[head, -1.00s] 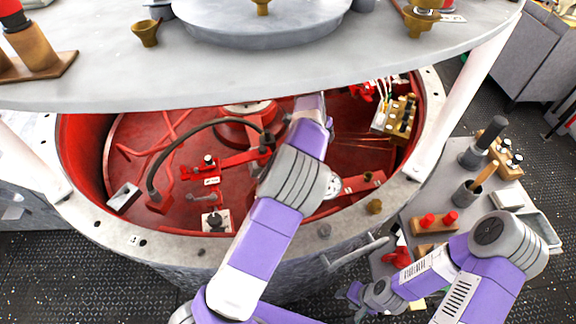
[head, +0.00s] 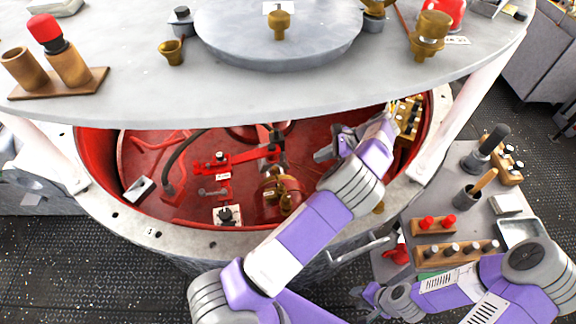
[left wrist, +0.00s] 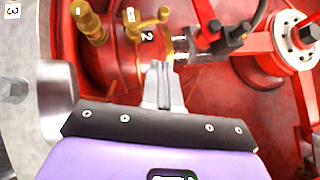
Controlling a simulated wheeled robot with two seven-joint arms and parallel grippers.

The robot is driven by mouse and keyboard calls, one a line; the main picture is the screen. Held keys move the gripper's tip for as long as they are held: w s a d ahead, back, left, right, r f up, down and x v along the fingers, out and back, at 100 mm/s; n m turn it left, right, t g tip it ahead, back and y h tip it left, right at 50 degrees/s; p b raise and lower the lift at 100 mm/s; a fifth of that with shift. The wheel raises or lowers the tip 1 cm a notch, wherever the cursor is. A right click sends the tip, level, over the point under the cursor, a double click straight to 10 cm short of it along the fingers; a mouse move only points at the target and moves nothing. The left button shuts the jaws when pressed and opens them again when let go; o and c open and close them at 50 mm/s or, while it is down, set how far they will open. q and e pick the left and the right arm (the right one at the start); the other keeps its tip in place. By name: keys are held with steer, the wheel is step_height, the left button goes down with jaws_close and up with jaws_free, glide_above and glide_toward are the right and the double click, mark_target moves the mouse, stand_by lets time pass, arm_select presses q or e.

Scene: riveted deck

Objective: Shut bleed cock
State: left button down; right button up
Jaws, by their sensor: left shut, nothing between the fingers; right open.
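I cannot tell which of these is the bleed cock. My left gripper (head: 326,153) is shut and empty, inside the well to the right of the brass fitting. Its closed fingertips (left wrist: 163,68) appear just below the brass body in the wrist view; contact is unclear. My right gripper (head: 364,298) is open beside the well.
The grey overhead plate (head: 130,95) covers the well's far side. A red linkage (head: 240,158) and dark hose (head: 182,150) lie left of the fitting. The pale well rim (head: 195,242) and handrail (head: 358,250) are in front. A side bench (head: 425,210) holds tools.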

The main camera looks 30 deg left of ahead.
arm_select(q)
steer(key=b, duration=0.2)
glide_toward(277, 178)
step_height(277, 178, down, 3)
steer(key=w+a, duration=0.2)
steer(key=shift+s+a+f, duration=0.1)
steer(key=shift+s+a, duration=0.45)
steer(key=shift+a, duration=0.35)
steer(key=shift+s+a, duration=0.2)
steer(key=shift+a, duration=0.3)
